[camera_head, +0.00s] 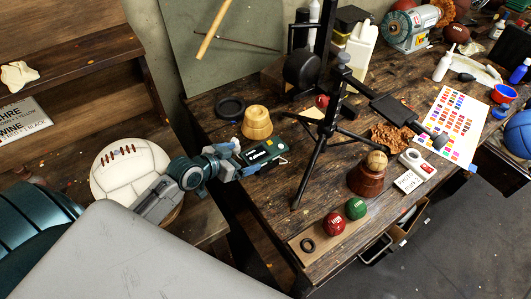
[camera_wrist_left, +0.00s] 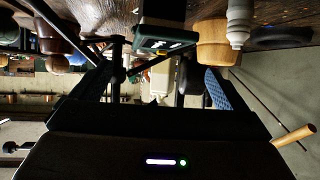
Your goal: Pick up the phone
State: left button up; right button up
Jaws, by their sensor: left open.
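A dark teal device (camera_head: 264,152) with a small lit display lies near the left edge of the workbench in the head view. It may be the phone, but I cannot tell for sure. The device also shows at the top middle of the left wrist view (camera_wrist_left: 160,45). My left gripper (camera_head: 237,161) is open, just left of the device, with its fingers pointing toward it. In the left wrist view the two fingers stand apart, with the device ahead of the gap. I cannot tell whether the fingers touch it. My right gripper is not in view.
A wooden block (camera_head: 257,123) and a black ring (camera_head: 230,107) stand behind the device. A black tripod stand (camera_head: 318,150) rises to its right. A white leather ball (camera_head: 128,165) lies left of my arm. Red (camera_head: 334,223) and green (camera_head: 355,208) balls lie near the front edge.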

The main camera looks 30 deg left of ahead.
aim_at(264, 151)
pick_arm(q)
jog(key=b+x, duration=0.1)
jog(key=x, duration=0.1)
jog(key=shift+w+f, duration=0.2)
jog(key=shift+f, duration=0.05)
jog(key=shift+b+x, duration=0.7)
jog(key=shift+x, duration=0.5)
jog(key=b+x, duration=0.2)
jog(key=x, duration=0.1)
jog(key=shift+d+r, duration=0.1)
jog(key=shift+d, duration=0.25)
jog(key=shift+w+d, duration=0.1)
jog(key=shift+w, duration=0.05)
jog(key=c, duration=1.2)
jog(key=shift+o, duration=0.2)
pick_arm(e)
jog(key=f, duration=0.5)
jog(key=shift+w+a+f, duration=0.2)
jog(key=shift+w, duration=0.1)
